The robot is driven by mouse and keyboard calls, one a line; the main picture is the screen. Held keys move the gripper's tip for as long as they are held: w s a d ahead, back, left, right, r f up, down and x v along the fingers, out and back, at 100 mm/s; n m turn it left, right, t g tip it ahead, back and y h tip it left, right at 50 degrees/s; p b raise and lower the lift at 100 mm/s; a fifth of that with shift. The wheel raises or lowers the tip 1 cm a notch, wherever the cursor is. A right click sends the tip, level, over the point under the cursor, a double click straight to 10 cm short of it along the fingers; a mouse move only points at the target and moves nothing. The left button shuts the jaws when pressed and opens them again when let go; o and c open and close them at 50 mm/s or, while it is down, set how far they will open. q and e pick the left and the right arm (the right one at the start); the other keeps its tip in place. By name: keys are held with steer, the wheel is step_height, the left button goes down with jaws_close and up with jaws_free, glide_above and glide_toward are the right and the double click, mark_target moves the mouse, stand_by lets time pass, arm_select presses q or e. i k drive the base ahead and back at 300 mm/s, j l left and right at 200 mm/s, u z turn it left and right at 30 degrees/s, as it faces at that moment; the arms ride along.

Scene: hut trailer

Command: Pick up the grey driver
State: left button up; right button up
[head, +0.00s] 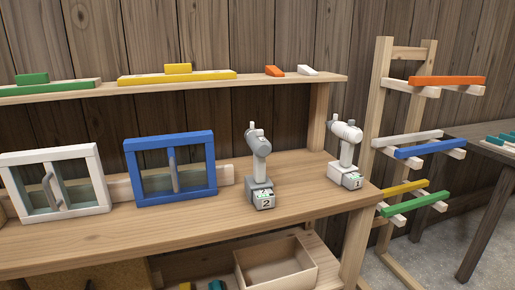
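The grey driver (259,143) stands upright on the wooden workbench (290,207), right of the blue-framed window. Its base block is marked 2. A white driver (345,131) stands upright to its right, near the right end of the bench. Its base is marked 1. The two drivers are apart, with bare wood between them. Neither of my grippers is in the head view.
A blue-framed window (129,174) and a white-framed window (102,184) stand on the bench at left. A shelf (220,84) holding coloured bars runs above. An open box (299,275) sits below. A wooden rack (381,75) with coloured bars stands at right. The bench front is clear.

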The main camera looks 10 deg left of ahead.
mark_target(262, 147)
steer(key=i+l+u, duration=0.45)
steer(key=i, duration=0.15)
steer(key=i+l+u, duration=0.5)
steer(key=i+l, duration=0.05)
steer(key=l, duration=0.05)
